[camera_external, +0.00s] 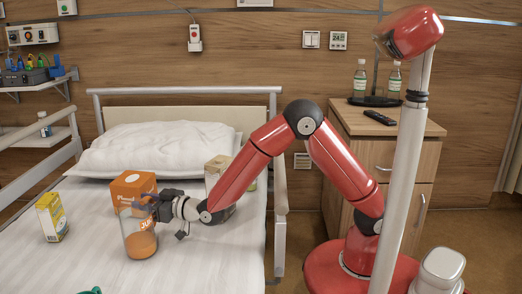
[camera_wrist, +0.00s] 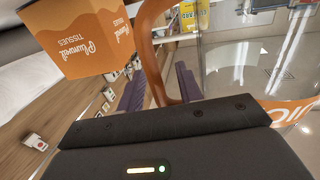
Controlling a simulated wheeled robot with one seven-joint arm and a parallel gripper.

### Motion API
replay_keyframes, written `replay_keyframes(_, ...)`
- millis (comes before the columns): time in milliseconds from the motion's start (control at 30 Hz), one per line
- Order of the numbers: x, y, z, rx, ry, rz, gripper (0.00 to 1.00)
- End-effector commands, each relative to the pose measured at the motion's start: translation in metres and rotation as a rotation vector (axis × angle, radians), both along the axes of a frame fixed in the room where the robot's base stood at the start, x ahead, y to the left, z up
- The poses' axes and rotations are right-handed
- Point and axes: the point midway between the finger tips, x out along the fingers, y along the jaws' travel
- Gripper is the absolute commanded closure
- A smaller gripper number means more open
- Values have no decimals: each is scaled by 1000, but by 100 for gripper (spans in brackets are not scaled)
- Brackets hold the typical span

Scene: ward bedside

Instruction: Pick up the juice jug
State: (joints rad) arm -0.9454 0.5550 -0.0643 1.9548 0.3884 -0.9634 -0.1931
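The juice jug (camera_external: 141,244) is clear, with orange juice low inside, and stands upright on the white bed. Its upper part overlaps an orange tissue box (camera_external: 132,184) in the external view. In the wrist view the jug's clear body (camera_wrist: 240,65) is on the right and its orange-brown handle (camera_wrist: 150,52) curves down the middle. My gripper (camera_external: 154,204) is at the jug's handle side. In the wrist view its two dark purple fingers (camera_wrist: 160,92) are apart, with the handle between them. Contact with the handle is not clear.
A yellow-and-white carton (camera_external: 52,217) stands left of the jug. A beige carton (camera_external: 217,175) stands behind my arm. A pillow (camera_external: 155,149) lies at the bed's head. Bed rails (camera_external: 279,220) edge the bed. A bedside cabinet (camera_external: 385,165) holds bottles and a remote.

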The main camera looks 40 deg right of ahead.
Motion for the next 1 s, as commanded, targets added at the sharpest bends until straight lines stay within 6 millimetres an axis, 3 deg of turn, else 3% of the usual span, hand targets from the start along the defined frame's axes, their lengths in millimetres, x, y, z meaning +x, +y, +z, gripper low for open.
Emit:
replay_keyframes(33, 0, 0, 0, 0, 0, 0, 72)
replay_keyframes(267, 0, 0, 0, 0, 0, 0, 100)
replay_keyframes(1000, 0, 0, 10, 4, -3, -1, 100)
